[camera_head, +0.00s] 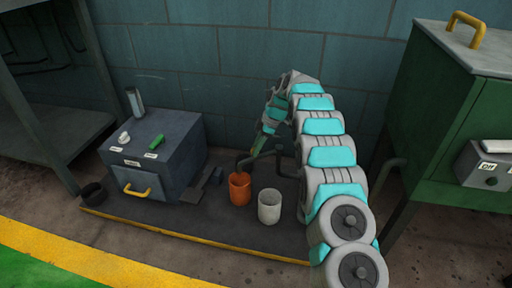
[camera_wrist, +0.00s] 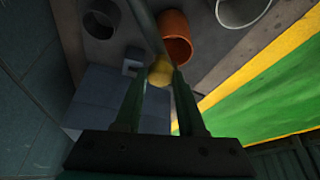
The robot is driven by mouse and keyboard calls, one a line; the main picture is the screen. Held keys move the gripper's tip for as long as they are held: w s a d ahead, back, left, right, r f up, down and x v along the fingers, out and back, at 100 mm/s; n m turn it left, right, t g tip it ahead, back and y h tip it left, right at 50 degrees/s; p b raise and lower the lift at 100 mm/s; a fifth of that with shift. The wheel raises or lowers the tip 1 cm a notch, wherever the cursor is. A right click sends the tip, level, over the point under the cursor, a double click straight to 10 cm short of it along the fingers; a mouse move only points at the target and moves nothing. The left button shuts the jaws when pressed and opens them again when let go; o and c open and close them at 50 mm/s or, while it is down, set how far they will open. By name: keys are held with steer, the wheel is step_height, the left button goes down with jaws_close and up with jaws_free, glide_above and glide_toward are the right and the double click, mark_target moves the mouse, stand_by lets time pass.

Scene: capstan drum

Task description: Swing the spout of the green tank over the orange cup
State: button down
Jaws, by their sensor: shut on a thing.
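The orange cup (camera_head: 240,190) stands upright on the dark platform, left of the white cup (camera_head: 270,207). The dark spout (camera_head: 262,155) runs leftward from behind my arm, and its bent end appears just above the orange cup's mouth. The green tank (camera_head: 430,120) stands at the right. My gripper (camera_head: 254,151) is low beside the spout, mostly hidden by my arm. In the wrist view my gripper (camera_wrist: 160,75) is shut on a yellow knob (camera_wrist: 160,71) by the spout (camera_wrist: 146,25). The orange cup (camera_wrist: 176,28) shows just beyond the knob there, partly behind the spout.
The platform has a yellow front edge. A block wall (camera_head: 220,65) closes the back. A dark shelf frame (camera_head: 30,115) stands far left.

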steer(key=c, duration=0.5)
jaws_free()
steer(key=v, duration=0.7)
steer(key=shift+d+r+p, duration=0.2)
steer(key=shift+r+p, duration=0.15)
steer(key=shift+p, duration=0.1)
steer(key=shift+r, duration=0.1)
